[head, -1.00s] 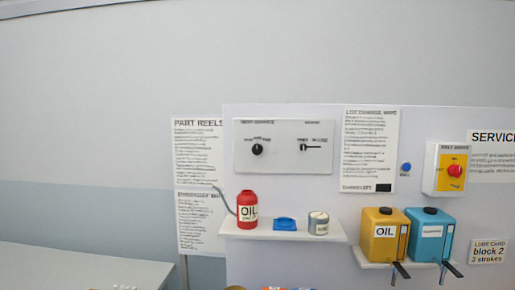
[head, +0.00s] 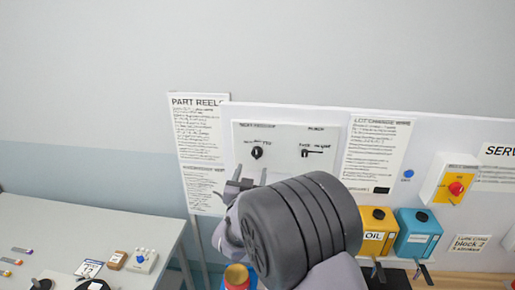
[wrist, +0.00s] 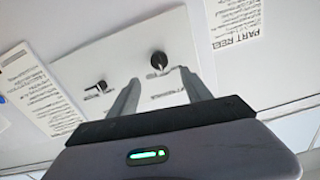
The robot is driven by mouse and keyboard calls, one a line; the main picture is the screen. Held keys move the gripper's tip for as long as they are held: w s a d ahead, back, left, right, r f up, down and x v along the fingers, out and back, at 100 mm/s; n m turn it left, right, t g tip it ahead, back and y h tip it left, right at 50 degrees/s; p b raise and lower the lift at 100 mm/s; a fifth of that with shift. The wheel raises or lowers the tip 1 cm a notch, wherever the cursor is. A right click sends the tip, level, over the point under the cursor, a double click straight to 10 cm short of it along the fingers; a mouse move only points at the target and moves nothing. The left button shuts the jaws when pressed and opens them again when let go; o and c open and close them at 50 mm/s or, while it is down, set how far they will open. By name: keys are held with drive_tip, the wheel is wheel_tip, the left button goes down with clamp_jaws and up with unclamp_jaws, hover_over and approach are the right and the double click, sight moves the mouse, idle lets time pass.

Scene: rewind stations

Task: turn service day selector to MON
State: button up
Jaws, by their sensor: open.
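The service day selector is a round black knob (head: 257,152) on the left of a white panel (head: 285,132) on the wall board. In the wrist view the knob (wrist: 159,60) shows near the top, just beyond and between my fingers. The small lettering around it is too blurred to read. My gripper (head: 251,172) is open and empty, with its fingertips just below the knob in the head view. In the wrist view my gripper (wrist: 160,80) has its fingers spread and apart from the knob.
A black lever switch (head: 312,153) sits right of the knob on the same panel. A yellow box with a red button (head: 456,188), yellow oil can (head: 377,218) and blue can (head: 416,222) are to the right. A red bottle (head: 237,277) is below my gripper.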

sight(256, 155)
drive_tip(key=w, duration=0.3)
drive_tip(key=w+p, duration=0.1)
drive_tip(key=w, duration=0.2)
drive_tip(key=w+p, duration=0.1)
drive_tip(key=w, duration=0.3)
drive_tip(key=shift+d, duration=0.25)
drive_tip(key=shift+s, duration=0.1)
drive_tip(key=shift+c, duration=0.5)
clamp_jaws()
drive_tip(key=n+b, duration=0.3)
drive_tip(key=shift+f, duration=0.2)
drive_tip(key=n+b, duration=0.1)
drive_tip(key=n, duration=0.4)
drive_tip(key=shift+r+n+b, duration=0.15)
drive_tip(key=shift+n+b, duration=0.15)
drive_tip(key=shift+n, duration=0.3)
